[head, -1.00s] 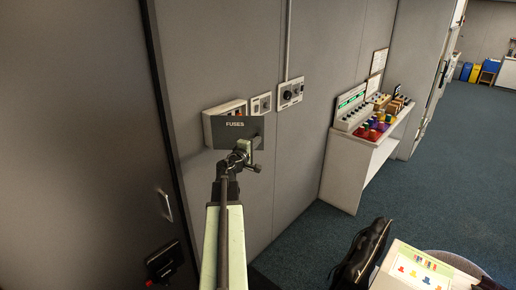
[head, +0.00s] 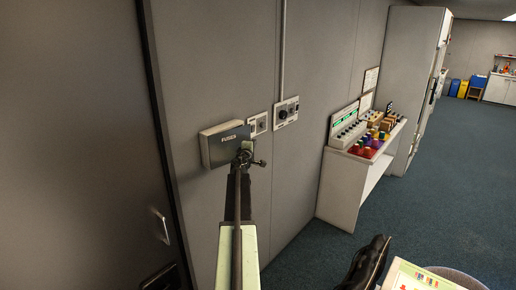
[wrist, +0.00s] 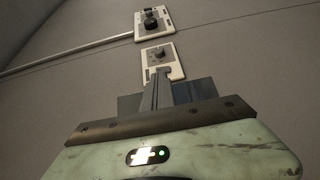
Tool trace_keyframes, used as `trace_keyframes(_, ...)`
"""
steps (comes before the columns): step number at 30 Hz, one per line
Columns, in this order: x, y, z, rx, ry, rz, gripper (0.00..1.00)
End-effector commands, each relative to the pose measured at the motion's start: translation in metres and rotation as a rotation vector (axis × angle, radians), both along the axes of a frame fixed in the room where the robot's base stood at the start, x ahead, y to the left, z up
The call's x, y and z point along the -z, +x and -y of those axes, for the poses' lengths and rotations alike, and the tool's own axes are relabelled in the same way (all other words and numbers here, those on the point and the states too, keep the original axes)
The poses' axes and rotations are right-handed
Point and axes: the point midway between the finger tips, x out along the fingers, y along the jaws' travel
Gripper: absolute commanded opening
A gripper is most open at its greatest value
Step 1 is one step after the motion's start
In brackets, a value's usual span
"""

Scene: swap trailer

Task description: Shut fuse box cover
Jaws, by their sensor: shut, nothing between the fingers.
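The fuse box (head: 206,152) is a pale box on the grey wall. Its dark cover, lettered FUSES (head: 222,150), lies over the front of the box, flat or nearly flat; I cannot tell if a thin gap is left. My gripper (head: 245,153) is shut and empty, at the right part of the cover, touching or very close to it. In the wrist view my shut fingers (wrist: 158,88) point toward the wall, with a dark grey panel, likely the cover (wrist: 128,106), behind them.
A small switch plate (head: 257,124) and a larger knob panel (head: 285,112) are on the wall right of the box. A white console (head: 345,180) with coloured knobs stands further right. A door handle (head: 161,226) is at left. Blue carpet (head: 430,200) is clear.

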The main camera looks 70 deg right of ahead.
Motion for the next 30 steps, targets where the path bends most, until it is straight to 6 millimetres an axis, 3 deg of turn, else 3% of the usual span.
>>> trace_keyframes(12,0.000,0.020,0.014,-0.001,0.000,0.000,0.00)
trace_keyframes(30,0.000,0.016,0.009,-0.003,0.000,0.000,0.00)
